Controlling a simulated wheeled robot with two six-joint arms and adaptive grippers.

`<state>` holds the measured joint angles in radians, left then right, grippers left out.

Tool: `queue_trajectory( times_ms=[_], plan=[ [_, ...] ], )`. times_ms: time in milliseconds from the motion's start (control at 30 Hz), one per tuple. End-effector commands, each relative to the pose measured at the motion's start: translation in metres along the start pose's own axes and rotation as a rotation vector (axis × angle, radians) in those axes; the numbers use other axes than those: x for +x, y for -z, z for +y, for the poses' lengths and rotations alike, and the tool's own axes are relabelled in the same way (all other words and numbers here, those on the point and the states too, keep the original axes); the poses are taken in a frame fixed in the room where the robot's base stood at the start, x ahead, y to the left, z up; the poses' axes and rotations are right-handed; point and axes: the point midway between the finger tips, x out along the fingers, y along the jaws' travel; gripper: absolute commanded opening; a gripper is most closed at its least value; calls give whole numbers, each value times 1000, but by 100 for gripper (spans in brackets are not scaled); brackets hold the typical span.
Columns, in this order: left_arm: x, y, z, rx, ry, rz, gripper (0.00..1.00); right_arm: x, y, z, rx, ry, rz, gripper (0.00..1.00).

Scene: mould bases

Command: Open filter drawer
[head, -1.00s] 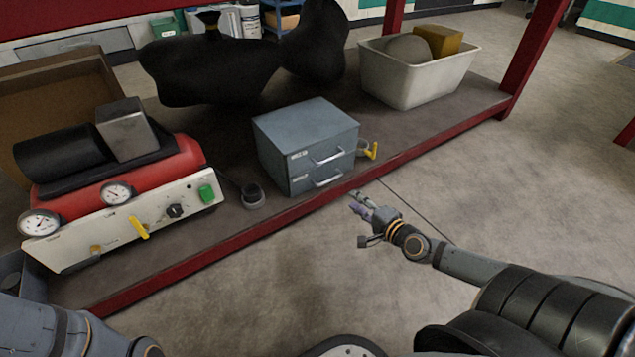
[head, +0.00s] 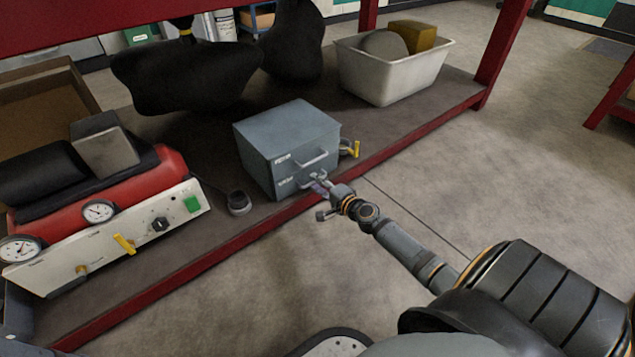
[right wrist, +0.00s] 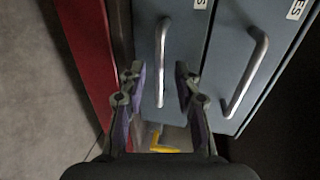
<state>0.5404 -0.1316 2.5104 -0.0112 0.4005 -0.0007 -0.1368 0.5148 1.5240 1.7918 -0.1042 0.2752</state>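A blue-grey two-drawer cabinet (head: 262,150) stands on the low shelf in the head view, with both drawers shut. Each drawer has a silver bar handle and a small label; I cannot read which one says filter. My right gripper (head: 318,180) is at the lower drawer's handle, partly hiding it. In the right wrist view the right gripper (right wrist: 157,72) is open, its fingers on either side of the lower drawer handle (right wrist: 161,50), with gaps showing. The upper drawer handle (right wrist: 245,75) is to the right of the fingers. My left gripper is not in view.
A red machine with gauges (head: 110,210) stands left of the cabinet, with a small dark cup (head: 239,203) between them. A white bin (head: 395,75) is behind right. The red shelf edge (head: 215,252) runs in front.

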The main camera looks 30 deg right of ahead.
Motion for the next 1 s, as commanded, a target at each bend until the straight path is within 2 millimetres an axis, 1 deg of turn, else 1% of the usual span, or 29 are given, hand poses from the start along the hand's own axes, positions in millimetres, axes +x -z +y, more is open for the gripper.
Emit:
queue_trajectory(
  times_ms=[100, 300, 533, 900, 1000],
  plan=[
    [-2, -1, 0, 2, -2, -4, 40, 4, 0, 0, 0, 0, 0, 32],
    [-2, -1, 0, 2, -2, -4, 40, 4, 0, 0, 0, -1, 0, 32],
    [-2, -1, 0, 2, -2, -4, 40, 4, 0, 1, 0, -1, 0, 1],
    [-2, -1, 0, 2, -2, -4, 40, 4, 0, 1, 0, -1, 0, 0],
    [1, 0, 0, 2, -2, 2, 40, 4, -2, 0, 1, -1, 1, 0]
  ],
)
